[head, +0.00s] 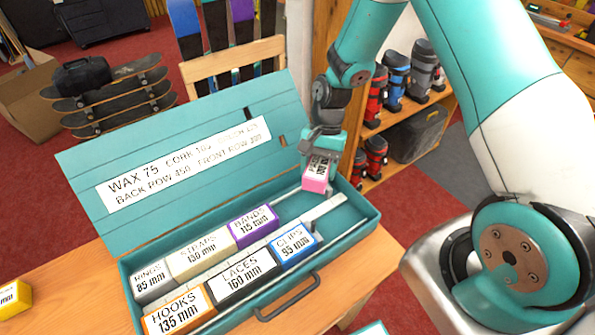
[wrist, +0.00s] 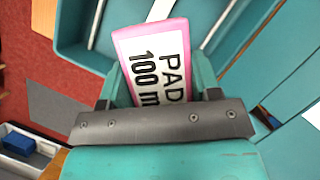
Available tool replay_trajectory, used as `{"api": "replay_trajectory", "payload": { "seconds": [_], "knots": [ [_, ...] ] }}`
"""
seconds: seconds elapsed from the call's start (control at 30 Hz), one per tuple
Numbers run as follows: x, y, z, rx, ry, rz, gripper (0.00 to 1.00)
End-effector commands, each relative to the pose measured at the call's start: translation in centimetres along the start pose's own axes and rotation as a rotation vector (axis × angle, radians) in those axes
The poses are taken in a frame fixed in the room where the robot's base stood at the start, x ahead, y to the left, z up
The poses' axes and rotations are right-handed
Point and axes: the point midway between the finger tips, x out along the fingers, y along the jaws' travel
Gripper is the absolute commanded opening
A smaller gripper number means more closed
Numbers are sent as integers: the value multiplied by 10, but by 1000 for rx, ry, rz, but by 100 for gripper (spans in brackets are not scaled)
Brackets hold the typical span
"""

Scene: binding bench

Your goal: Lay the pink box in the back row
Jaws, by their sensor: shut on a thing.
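The pink box (head: 317,174) has a white label; in the wrist view the pink box (wrist: 150,60) reads "PAD" and "100 m", the rest hidden by my gripper. My gripper (head: 322,150) is shut on it and holds it over the right end of the teal case (head: 232,318). The back row holds the grey RINGS box (head: 151,281), the beige STRAPS box (head: 201,257) and the purple BANDS box (head: 253,226). Right of BANDS the back row is empty. The wrist view shows my gripper (wrist: 160,100) around the box's near part.
The front row holds the orange HOOKS (head: 178,312), black LACES (head: 241,279) and blue CLIPS (head: 293,246) boxes. A pale divider (head: 328,209) runs between the rows. The open lid (head: 180,165) stands behind. A yellow box (head: 13,298) lies on the table at left.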

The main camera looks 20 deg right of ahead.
Motion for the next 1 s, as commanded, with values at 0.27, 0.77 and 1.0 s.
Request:
{"api": "replay_trajectory", "payload": {
  "seconds": [0.27,0.77,1.0],
  "knots": [
    [6,-35,22,488,3,-207,30],
    [28,-40,16,617,3,-255,30],
    [62,-40,2,616,3,-254,30]
  ]
}}
